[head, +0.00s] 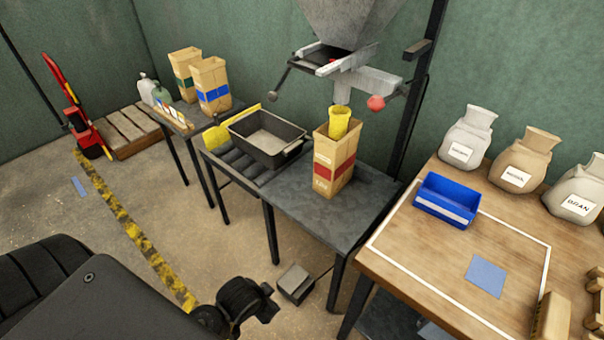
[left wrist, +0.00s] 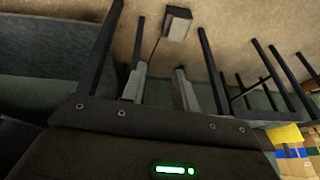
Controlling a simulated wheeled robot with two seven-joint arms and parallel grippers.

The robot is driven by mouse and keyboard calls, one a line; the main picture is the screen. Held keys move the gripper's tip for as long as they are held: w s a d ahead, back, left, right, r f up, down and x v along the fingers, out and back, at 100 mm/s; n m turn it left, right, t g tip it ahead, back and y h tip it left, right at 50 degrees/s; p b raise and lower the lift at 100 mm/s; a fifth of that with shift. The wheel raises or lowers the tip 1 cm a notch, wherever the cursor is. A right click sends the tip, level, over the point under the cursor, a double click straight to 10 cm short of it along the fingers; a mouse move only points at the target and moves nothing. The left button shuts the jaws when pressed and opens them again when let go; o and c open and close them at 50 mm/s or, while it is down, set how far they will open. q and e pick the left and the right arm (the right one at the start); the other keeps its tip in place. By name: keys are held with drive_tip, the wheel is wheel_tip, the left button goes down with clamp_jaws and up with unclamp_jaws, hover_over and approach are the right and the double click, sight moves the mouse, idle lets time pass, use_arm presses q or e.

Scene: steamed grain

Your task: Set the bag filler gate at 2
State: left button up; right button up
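The bag filler is a grey hopper (head: 348,22) at the top of the head view. Below it, a dark-knobbed lever (head: 276,90) sticks out to the left and a red knob (head: 376,103) sits on the right. I cannot read any gate scale or setting. A yellow spout (head: 340,122) hangs under the hopper, at the mouth of a brown paper bag with a red band (head: 335,160). My left gripper (left wrist: 158,82) is open and empty in the left wrist view, its two fingers apart. My right gripper is not in view.
A blue bin (head: 447,200) and several sacks are on the wooden table at right. A grey block (head: 295,284) lies on the floor.

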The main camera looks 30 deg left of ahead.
use_arm(q)
drive_tip(key=w+r+m+t+h, duration=0.1)
drive_tip(key=w+r+m+t, duration=0.25)
drive_tip(key=w+r, duration=0.6)
drive_tip(key=w+r+m+t, duration=0.2)
drive_tip(key=w+r+t, duration=0.3)
drive_tip(key=r, duration=0.8)
drive_tip(key=m+t+h, duration=0.2)
drive_tip(key=m, duration=1)
approach(300, 68)
drive_tip(key=x, duration=1)
drive_tip(key=shift+w+f, duration=0.1)
drive_tip(key=shift+w, duration=0.3)
clamp_jaws()
drive_tip(key=shift+d, duration=0.1)
